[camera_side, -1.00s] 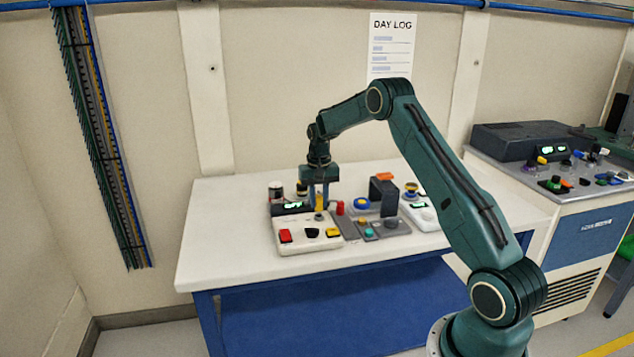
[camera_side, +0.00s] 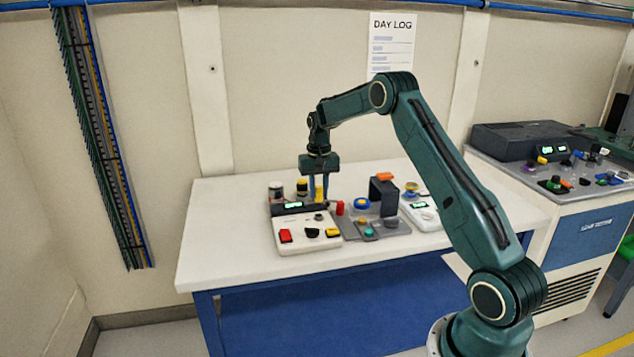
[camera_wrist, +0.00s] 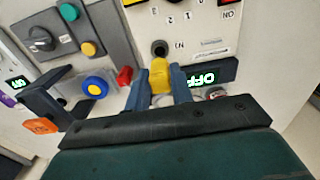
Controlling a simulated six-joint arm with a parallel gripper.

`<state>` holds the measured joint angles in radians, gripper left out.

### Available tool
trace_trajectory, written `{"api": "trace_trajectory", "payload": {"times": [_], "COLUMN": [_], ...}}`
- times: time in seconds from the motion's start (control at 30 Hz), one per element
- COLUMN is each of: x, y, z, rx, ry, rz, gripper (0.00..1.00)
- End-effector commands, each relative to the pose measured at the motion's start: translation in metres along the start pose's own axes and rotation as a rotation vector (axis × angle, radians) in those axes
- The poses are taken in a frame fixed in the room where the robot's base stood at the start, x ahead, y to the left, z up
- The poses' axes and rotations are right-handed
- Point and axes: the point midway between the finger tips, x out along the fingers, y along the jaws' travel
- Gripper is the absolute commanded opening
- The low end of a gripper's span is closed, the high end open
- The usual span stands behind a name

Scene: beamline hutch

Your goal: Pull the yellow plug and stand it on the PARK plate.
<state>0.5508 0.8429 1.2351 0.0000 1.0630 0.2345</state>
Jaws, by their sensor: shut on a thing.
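My gripper (camera_side: 319,194) is shut on the yellow plug (camera_side: 321,190) and holds it above the white control box (camera_side: 290,238). In the wrist view the plug (camera_wrist: 160,75) sits between the two blue fingers of my gripper (camera_wrist: 160,84). A dark round socket (camera_wrist: 160,48) marked IN lies open on the box face just beyond the plug, apart from it. I cannot make out a plate marked PARK in either view.
A red button (camera_side: 285,236), a black knob (camera_side: 312,232) and a yellow switch (camera_side: 333,232) are on the box. An upright red piece (camera_side: 340,208) and a dark bracket with an orange top (camera_side: 383,190) stand to the right. The left tabletop (camera_side: 225,230) is clear.

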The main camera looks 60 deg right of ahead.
Motion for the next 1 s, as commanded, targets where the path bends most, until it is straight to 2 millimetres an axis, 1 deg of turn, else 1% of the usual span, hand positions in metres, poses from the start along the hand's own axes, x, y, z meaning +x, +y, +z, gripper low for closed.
{"api": "trace_trajectory", "payload": {"times": [0.5,1.0], "x": [-0.018,-0.021], "y": [0.0,0.002], "z": [0.0,0.001], "rx": [0.0,0.0], "ry": [0.0,0.0], "rz": [0.0,0.0], "gripper": [0.0,0.0]}}
